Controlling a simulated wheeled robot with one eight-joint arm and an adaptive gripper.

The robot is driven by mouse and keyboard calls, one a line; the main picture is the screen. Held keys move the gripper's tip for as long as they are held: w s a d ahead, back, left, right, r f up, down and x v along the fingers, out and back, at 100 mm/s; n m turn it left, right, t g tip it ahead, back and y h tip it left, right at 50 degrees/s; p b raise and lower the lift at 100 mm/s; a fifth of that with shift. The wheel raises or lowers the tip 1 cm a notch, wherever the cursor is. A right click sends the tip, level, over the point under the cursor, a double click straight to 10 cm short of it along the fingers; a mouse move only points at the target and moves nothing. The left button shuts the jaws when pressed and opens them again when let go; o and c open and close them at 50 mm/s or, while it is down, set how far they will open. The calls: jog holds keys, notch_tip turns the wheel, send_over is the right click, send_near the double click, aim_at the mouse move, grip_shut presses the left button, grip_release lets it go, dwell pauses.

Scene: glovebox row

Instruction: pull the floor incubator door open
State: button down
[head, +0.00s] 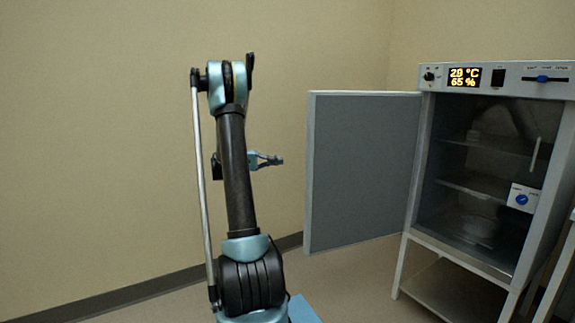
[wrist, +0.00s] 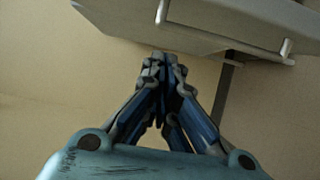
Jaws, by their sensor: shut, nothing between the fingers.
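The floor incubator (head: 480,175) stands at the right in the head view. Its grey solid door (head: 362,170) is swung wide open to the left, its inner face showing. In the wrist view the door panel (wrist: 125,15) crosses the top, with a bar handle (wrist: 225,32) on it. An inner glass pane (head: 490,125) with a small vertical handle (head: 535,155) covers the shelves and looks closed. My gripper (head: 281,160) is left of the door's free edge, with a gap in the head view. Its fingertips (wrist: 161,66) are together, empty, off the handle.
The incubator's top panel carries a lit display (head: 465,77) and controls. A small control box (head: 523,198) shows at the front of the chamber. The incubator stands on a legged frame (head: 445,285). A plain wall (head: 120,130) is behind my arm. Floor at the door's lower left is clear.

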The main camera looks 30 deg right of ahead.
jog(key=s+d, duration=0.7)
jog(key=d, duration=0.1)
jog(key=shift+s, duration=0.3)
